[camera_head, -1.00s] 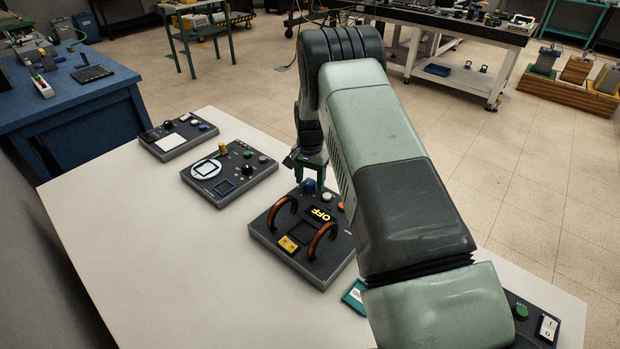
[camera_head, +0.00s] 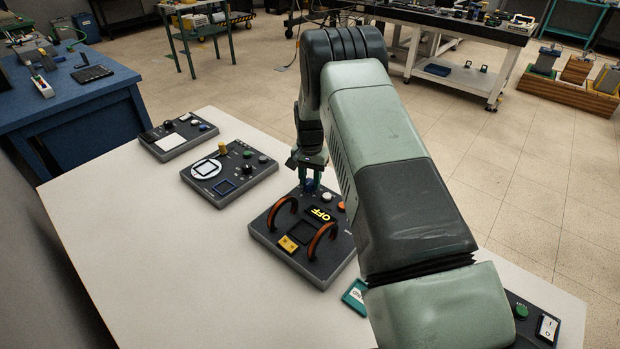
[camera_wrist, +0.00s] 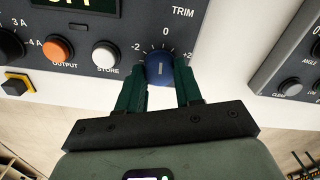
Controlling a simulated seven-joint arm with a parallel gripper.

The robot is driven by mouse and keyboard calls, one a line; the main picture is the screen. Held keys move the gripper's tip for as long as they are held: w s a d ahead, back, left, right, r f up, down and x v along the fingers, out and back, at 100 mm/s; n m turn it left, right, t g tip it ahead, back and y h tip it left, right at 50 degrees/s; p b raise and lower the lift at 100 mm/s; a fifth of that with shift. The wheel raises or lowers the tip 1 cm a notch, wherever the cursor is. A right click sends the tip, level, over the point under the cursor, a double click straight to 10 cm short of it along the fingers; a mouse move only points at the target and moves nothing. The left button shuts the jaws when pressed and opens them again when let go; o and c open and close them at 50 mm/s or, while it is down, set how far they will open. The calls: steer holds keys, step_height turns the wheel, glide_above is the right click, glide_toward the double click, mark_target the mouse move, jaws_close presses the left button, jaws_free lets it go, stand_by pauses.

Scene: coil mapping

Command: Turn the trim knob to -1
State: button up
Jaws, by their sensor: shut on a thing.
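The trim knob (camera_wrist: 160,66) is a round blue dial on a dark panel, with a pale pointer line that looks roughly upright, toward the 0 mark. The marks -2, 0 and +2 and the word TRIM show around it. My gripper (camera_wrist: 161,78) has its two green fingers on either side of the knob, shut on it. In the head view my gripper (camera_head: 309,178) reaches down to the far edge of the panel (camera_head: 262,226), partly hiding the knob (camera_head: 307,186). The panel's display (camera_head: 319,214) reads OFF.
Other panels (camera_head: 228,174) stand along the white table (camera_head: 150,260), whose left front is clear. A teal-edged card (camera_head: 355,296) lies nearby.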

mark_target(310, 181)
steer(key=shift+n, duration=2.4)
steer(key=o, duration=1)
steer(key=shift+o, duration=0.2)
step_height(310, 181, up, 11)
